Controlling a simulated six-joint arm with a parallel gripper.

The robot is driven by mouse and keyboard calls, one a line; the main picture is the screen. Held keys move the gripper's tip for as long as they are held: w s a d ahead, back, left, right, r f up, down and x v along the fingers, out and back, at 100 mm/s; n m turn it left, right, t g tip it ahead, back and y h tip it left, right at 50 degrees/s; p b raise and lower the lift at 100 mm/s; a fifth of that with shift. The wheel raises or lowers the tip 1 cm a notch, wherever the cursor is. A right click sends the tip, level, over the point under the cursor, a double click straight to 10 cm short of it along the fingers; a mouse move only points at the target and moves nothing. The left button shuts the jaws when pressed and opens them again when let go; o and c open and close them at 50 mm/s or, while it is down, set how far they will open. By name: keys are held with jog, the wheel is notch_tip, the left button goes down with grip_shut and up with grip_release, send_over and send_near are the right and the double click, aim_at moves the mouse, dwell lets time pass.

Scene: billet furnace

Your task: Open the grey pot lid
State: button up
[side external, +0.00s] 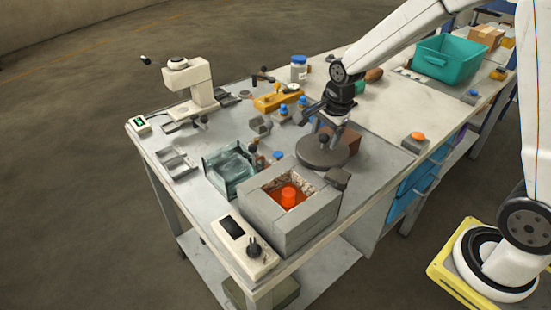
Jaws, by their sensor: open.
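The grey pot (268,233) is a square block furnace near the table's front edge. Its top opening shows, with a glowing orange-red billet (288,196) inside. The round grey lid (318,156) is off the opening, to the upper right beside the pot, by a dark block (338,179) at the pot's corner. A dark knob (323,139) stands on the lid. My gripper (328,117) is open, just above the lid and knob. Its fingers look apart from the knob, though contact is hard to tell at this size.
A glass tank (231,174) stands left of the pot, and a control box (243,244) in front. A press-like stand (197,85), a yellow fixture (277,98) and a jar (299,69) stand behind. A brown block (347,139) is close beside the lid. A green bin (449,60) is far right.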

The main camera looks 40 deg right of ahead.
aim_at(330, 153)
notch_tip(330, 153, up, 8)
jog(key=s, duration=0.1)
jog(key=shift+s+f, duration=0.25)
dwell(0.6)
jog(key=s+a+f+n, duration=0.2)
jog(key=s+f+n, duration=0.6)
jog(key=s+n, duration=0.4)
jog(key=n, duration=0.5)
jog(key=shift+s+a+f+n, duration=0.2)
jog(key=shift+s+a+n, duration=0.1)
jog(key=shift+a+n, duration=0.1)
